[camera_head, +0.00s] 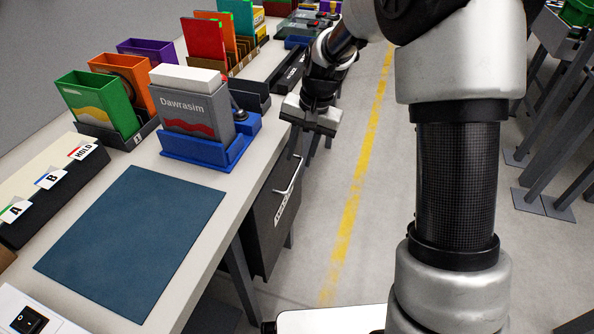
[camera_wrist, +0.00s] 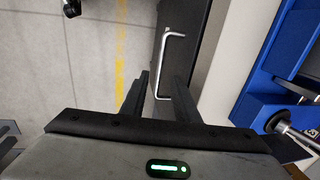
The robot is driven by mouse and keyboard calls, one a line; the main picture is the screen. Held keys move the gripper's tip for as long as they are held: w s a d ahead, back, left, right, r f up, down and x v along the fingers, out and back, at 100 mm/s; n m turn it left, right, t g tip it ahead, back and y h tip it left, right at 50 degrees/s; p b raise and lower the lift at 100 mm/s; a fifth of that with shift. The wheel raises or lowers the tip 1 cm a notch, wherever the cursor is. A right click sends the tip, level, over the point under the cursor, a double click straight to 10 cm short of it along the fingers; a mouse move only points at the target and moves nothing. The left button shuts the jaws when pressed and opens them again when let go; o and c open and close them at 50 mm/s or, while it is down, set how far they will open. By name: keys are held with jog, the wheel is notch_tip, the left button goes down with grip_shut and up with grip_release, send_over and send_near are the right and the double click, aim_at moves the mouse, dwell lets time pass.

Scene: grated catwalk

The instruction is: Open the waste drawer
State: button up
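My gripper (camera_head: 303,146) is above the handle, at the bench's aisle side, fingers pointing down. In the wrist view my gripper (camera_wrist: 162,80) has its two dark fingers apart. The handle's near end appears between them, with no contact visible. Nothing is held.
The workbench (camera_head: 258,160) carries a blue tray (camera_head: 205,152) with a grey Dawrasim box, a blue mat (camera_head: 133,240), and several coloured binders. The blue tray is near the drawer-side edge. The grey floor with a yellow line (camera_head: 352,200) is clear beside the drawer.

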aim_at(295, 174)
jog(key=f, duration=0.3)
jog(key=a+f+b, duration=0.1)
jog(key=f, duration=0.1)
jog(key=shift+w+f, duration=0.2)
grip_shut()
